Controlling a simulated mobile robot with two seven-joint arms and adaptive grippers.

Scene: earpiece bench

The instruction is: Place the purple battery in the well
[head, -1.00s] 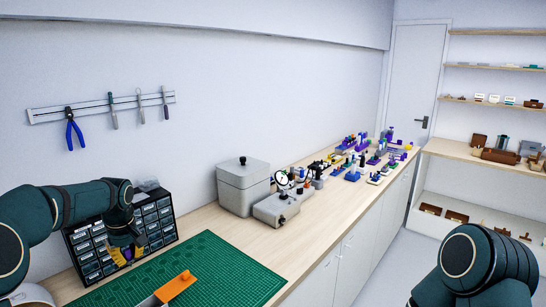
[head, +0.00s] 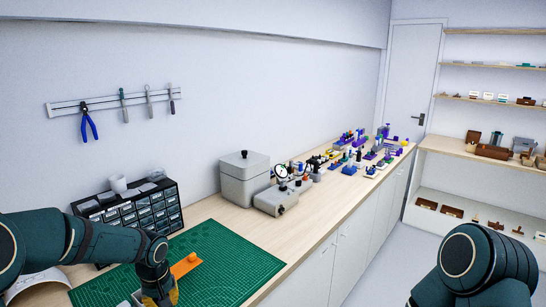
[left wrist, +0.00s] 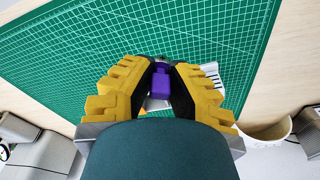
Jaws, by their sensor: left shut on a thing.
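The purple battery (left wrist: 160,82) is between the yellow-and-black fingers of my left gripper (left wrist: 160,68) in the left wrist view. The gripper is shut on it. In the head view my left gripper (head: 160,292) is low over the green cutting mat (head: 225,250), beside an orange block (head: 185,265). The battery is hidden there by the gripper and arm. Whether it touches anything below I cannot tell. I cannot make out the well; the area under the gripper is mostly covered. My right gripper is out of view.
A black drawer cabinet (head: 130,212) stands behind the mat at the left. A grey lidded box (head: 243,178) and a grey device with a dial (head: 282,192) stand further along the bench. A white rounded container (head: 38,287) is at the lower left. The mat's right part is clear.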

